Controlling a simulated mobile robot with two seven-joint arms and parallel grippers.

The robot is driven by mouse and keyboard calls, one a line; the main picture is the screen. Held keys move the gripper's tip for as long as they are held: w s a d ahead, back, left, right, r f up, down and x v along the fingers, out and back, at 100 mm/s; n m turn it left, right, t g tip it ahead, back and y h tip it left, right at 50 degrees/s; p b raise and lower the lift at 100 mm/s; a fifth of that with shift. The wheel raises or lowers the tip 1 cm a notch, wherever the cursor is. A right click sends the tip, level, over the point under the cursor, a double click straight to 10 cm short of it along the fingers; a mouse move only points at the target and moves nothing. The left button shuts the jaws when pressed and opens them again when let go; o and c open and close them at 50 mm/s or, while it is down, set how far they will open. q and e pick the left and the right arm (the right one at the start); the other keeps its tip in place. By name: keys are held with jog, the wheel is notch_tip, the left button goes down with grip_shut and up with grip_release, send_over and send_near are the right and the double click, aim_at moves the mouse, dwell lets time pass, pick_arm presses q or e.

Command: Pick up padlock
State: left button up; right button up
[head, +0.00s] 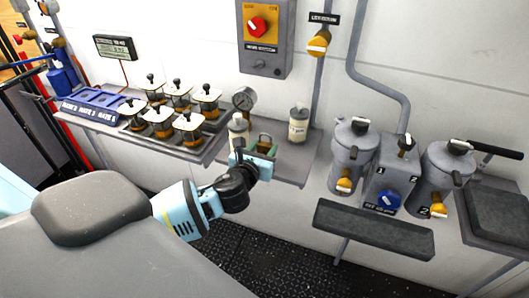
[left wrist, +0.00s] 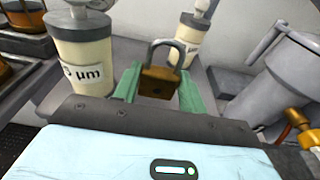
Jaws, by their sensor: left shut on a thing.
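The padlock (left wrist: 159,83) has a brass-brown body and a grey shackle that points up. In the left wrist view it sits between the green fingers of my left gripper (left wrist: 160,92), which is shut on its body. In the head view the padlock (head: 265,139) shows small at the end of my left arm, over the small grey shelf. My left gripper (head: 262,150) partly hides it there. I cannot tell whether the padlock still touches the shelf. My right gripper is not in view.
Two white filter bottles stand close by, one left (head: 238,131) and one right (head: 298,124) of the padlock. Several amber jars fill the left shelf (head: 205,154). Grey canisters (head: 352,158) stand to the right.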

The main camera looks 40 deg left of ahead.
pick_arm(q)
jog(key=s+r, duration=0.1)
jog(key=s, duration=1.4)
jog(key=shift+d, duration=0.15)
